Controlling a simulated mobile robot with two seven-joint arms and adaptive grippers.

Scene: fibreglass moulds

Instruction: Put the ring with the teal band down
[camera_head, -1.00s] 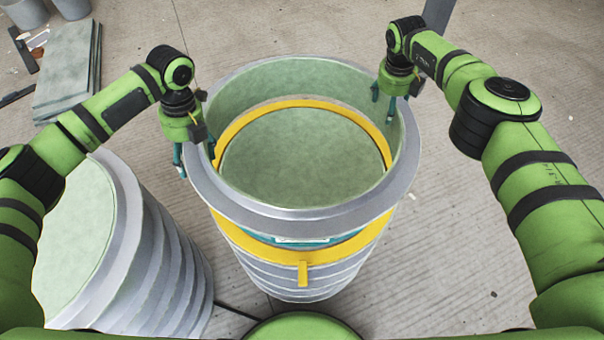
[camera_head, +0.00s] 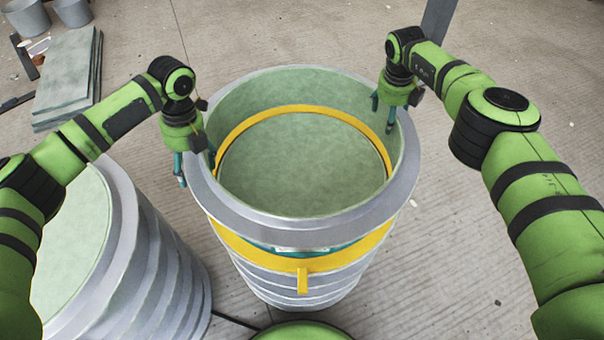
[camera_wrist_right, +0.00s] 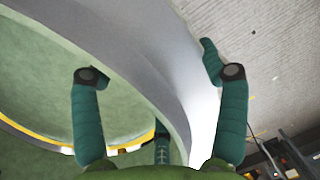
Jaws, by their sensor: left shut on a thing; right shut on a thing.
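The large grey ring (camera_head: 300,224) has a pale green inner wall. A strip of its teal band (camera_head: 345,246) shows below the front of its rim. The ring is upright over a ribbed grey stack (camera_head: 300,292) with a yellow collar (camera_head: 250,255). I cannot tell whether it rests there or hangs just above. My left gripper (camera_head: 196,168) is shut on the rim at the left. My right gripper (camera_head: 384,112) is shut on the rim at the back right. In the right wrist view its teal fingers (camera_wrist_right: 150,75) straddle the ring's wall.
A second ribbed grey mould (camera_head: 165,250) with a pale green top stands close at the lower left. Flat green-grey slabs (camera_head: 68,75) lie at the upper left, near grey buckets (camera_head: 25,14). The concrete floor (camera_head: 460,270) at the right is mostly clear.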

